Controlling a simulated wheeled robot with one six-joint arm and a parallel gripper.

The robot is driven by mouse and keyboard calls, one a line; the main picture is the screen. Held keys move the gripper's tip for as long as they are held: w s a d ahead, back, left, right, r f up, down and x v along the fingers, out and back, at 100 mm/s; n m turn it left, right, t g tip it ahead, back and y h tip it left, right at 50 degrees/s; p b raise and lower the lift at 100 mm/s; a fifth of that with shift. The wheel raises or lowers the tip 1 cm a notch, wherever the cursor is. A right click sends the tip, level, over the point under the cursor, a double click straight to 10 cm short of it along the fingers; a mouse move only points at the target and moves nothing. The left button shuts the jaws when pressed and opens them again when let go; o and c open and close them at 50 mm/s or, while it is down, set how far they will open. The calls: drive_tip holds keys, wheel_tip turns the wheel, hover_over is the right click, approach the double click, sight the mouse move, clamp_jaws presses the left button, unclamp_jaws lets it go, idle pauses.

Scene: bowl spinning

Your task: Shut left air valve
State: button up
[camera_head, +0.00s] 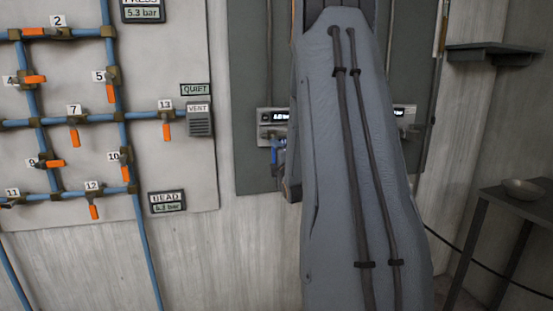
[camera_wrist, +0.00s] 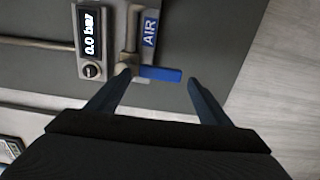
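The left air valve shows in the wrist view as a metal body (camera_wrist: 129,62) with a blue lever (camera_wrist: 160,73) pointing right in that picture, beside a blue AIR label (camera_wrist: 150,28). In the head view, a small blue part (camera_head: 277,152) shows below the left gauge (camera_head: 272,116), partly hidden by my arm. My gripper (camera_wrist: 158,82) is open; its two dark fingertips are on either side of the lever in the wrist view. I cannot tell whether either finger touches it. The gripper itself is hidden in the head view.
The gauge in the wrist view (camera_wrist: 89,38) reads 0.0 bar. A second gauge (camera_head: 404,112) is partly behind my arm. A pipe board (camera_head: 180,60) with several orange-handled valves is at left.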

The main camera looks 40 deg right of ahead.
drive_tip(key=shift+s, duration=0.1)
drive_tip(key=b+v, duration=0.1)
drive_tip(key=v, duration=0.6)
drive_tip(key=shift+s+a, duration=0.15)
drive_tip(key=shift+s, duration=0.15)
